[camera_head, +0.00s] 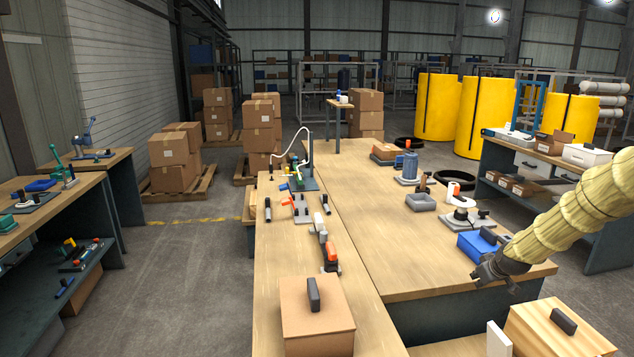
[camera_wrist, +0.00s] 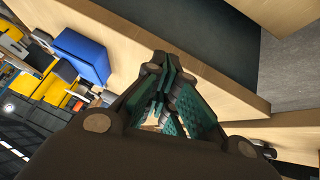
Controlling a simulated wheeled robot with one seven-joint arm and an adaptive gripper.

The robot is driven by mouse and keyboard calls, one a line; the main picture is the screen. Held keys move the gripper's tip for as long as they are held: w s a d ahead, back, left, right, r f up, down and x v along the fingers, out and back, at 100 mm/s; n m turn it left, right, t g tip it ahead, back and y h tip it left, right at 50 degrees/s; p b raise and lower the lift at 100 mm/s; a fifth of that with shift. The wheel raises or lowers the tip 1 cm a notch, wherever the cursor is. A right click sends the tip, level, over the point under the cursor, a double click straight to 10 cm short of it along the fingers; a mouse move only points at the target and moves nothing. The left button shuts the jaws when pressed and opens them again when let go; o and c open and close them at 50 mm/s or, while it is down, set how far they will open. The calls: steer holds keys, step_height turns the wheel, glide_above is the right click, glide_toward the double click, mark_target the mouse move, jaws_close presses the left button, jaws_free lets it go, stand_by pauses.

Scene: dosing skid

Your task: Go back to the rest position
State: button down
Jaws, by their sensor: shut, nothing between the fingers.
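My arm comes in from the right edge in the head view, in a pale yellow sleeve. My gripper (camera_head: 487,277) is at its lower end, dark, beside the near right corner of the long wooden table (camera_head: 420,270). In the wrist view my gripper (camera_wrist: 158,95) fills the middle, its green-padded fingers shut with nothing between them. A blue box (camera_head: 480,245) with a dark handle sits on the table just behind my gripper. The blue box also shows at the upper left in the wrist view (camera_wrist: 82,55).
A wooden box with a black handle (camera_head: 555,335) stands at the bottom right, below my gripper. A brown box with a dark handle (camera_head: 315,318) stands on the near table. A side bench (camera_head: 540,155) runs along the right. Grey floor (camera_head: 190,270) is clear at left.

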steer(key=s+a+f+m+g+y, duration=0.1)
steer(key=s+a+f+g, duration=0.1)
steer(key=s+a+f, duration=0.9)
steer(key=s+a+f+m+g, duration=0.1)
steer(key=s+a+f+g, duration=0.1)
steer(key=s+a+f, duration=0.9)
steer(key=s+a+f+g, duration=0.2)
steer(key=s+a+f, duration=0.1)
steer(key=s, duration=1.6)
steer(key=s+a+f+m+g, duration=0.1)
steer(key=s+a+f+g, duration=0.1)
steer(key=s, duration=1.7)
steer(key=shift+s+a+f+m, duration=0.3)
steer(key=shift+a+f, duration=0.2)
steer(key=shift+f, duration=0.2)
